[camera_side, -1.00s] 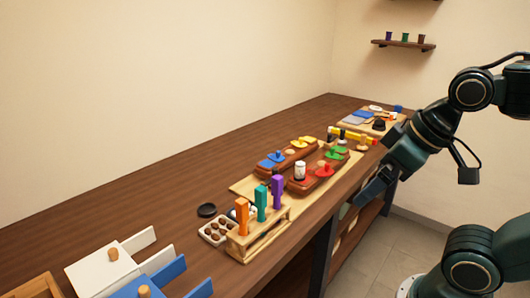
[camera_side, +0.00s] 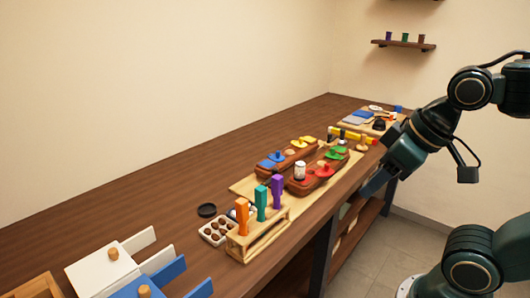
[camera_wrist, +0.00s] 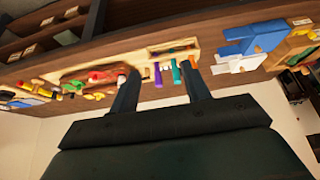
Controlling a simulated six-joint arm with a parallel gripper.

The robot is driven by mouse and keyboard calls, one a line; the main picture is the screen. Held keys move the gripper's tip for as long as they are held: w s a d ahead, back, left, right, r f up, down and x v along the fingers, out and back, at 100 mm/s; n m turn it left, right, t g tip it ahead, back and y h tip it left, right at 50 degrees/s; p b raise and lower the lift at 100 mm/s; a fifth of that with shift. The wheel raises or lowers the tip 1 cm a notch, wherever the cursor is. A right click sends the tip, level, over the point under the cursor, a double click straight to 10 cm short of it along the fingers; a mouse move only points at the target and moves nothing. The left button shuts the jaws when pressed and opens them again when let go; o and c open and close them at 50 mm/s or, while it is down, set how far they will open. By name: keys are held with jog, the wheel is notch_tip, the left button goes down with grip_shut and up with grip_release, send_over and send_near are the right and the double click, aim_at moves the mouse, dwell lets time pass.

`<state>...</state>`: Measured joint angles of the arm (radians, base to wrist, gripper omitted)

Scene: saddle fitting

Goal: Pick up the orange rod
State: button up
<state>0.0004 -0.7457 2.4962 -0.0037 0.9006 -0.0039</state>
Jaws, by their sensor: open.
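The orange rod (camera_side: 242,216) stands upright at the left end of a light wooden rack (camera_side: 237,247), with a teal rod (camera_side: 261,203) and a purple rod (camera_side: 278,191) in the same row. In the wrist view the orange rod (camera_wrist: 192,62) shows beside the tip of the right finger. My gripper (camera_side: 373,186) is open and empty, off the front edge of the table, to the right of the rack and well apart from it. In the wrist view its two fingers (camera_wrist: 160,78) frame the purple and teal rods.
Wooden blocks with coloured knobs (camera_side: 312,181) stand on a board behind the rack. A tray of brown balls (camera_side: 214,233) is at its left. White and blue boxes (camera_side: 106,271) fill the near left. The back left tabletop is clear.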

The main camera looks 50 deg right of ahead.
jog(key=w, duration=0.1)
jog(key=n+g+y, duration=0.4)
jog(key=n+g, duration=0.1)
jog(key=n, duration=1.2)
send_over(243, 200)
jog(key=d, duration=0.4)
jog(key=shift+w+f+n+g+y, duration=0.15)
jog(key=shift+f+n+g+y, duration=0.25)
jog(key=shift+f, duration=0.55)
jog(key=shift+f, duration=0.1)
jog(key=shift+x, duration=4.2)
jog(key=shift+f, duration=0.1)
jog(key=shift+d+x, duration=0.2)
jog(key=shift+x, duration=2.3)
jog(key=shift+f, duration=0.1)
